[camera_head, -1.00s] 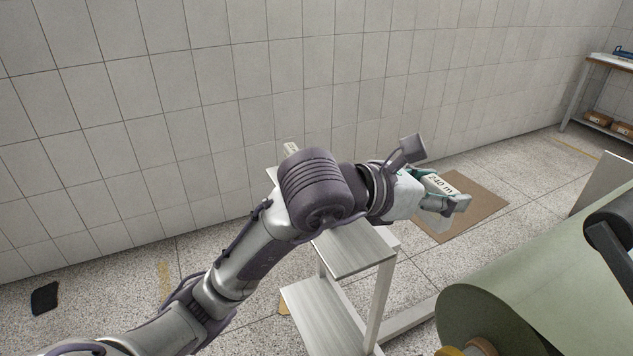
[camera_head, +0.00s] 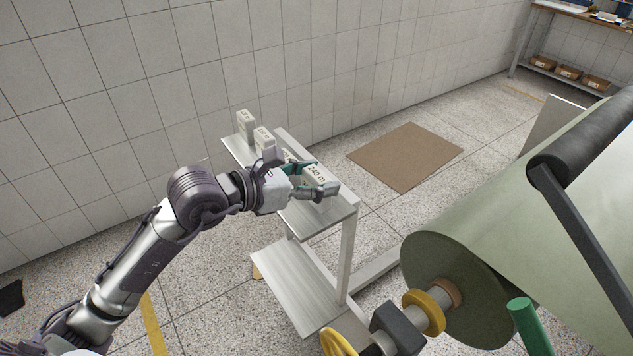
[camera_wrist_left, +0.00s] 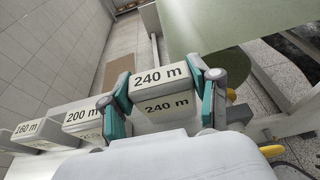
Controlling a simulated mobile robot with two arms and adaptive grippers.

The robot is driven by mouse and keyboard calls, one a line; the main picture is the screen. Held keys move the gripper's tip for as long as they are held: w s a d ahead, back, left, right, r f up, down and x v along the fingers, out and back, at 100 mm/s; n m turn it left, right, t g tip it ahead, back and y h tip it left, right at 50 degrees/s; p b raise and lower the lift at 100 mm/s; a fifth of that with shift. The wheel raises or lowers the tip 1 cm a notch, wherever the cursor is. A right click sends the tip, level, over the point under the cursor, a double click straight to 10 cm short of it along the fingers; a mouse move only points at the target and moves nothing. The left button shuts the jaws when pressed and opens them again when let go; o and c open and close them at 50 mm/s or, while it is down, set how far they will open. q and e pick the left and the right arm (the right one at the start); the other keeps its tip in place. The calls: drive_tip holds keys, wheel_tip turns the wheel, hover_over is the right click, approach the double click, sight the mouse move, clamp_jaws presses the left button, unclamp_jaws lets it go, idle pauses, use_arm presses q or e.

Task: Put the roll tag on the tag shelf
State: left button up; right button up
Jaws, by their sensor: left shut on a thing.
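The roll tag (camera_head: 317,176) is a pale block marked "240 m". My left gripper (camera_head: 312,181) is shut on it, over the upper shelf of a light stand. In the left wrist view the tag (camera_wrist_left: 160,78) sits between the two green-padded fingers (camera_wrist_left: 163,97), with its label also readable on a second face. The tag shelf (camera_head: 335,212) carries other tags in a row: two show at its far end (camera_head: 246,124) and (camera_head: 264,139). In the wrist view these read "200 m" (camera_wrist_left: 84,116) and "160 m" (camera_wrist_left: 28,128). I cannot tell whether the held tag touches the shelf. My right gripper is not in view.
A large green paper roll (camera_head: 470,250) with a yellow-ringed shaft stands at the right. A lower shelf (camera_head: 290,285) is bare. A brown mat (camera_head: 405,156) lies on the floor behind. A tiled wall runs along the left and back.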

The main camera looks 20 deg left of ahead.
use_arm(q)
drive_tip(key=shift+f, duration=0.95)
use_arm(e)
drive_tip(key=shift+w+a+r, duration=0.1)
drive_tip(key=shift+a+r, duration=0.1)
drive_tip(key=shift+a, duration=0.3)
use_arm(q)
drive_tip(key=shift+f, duration=0.15)
drive_tip(key=o, duration=1.1)
drive_tip(key=shift+o, duration=0.2)
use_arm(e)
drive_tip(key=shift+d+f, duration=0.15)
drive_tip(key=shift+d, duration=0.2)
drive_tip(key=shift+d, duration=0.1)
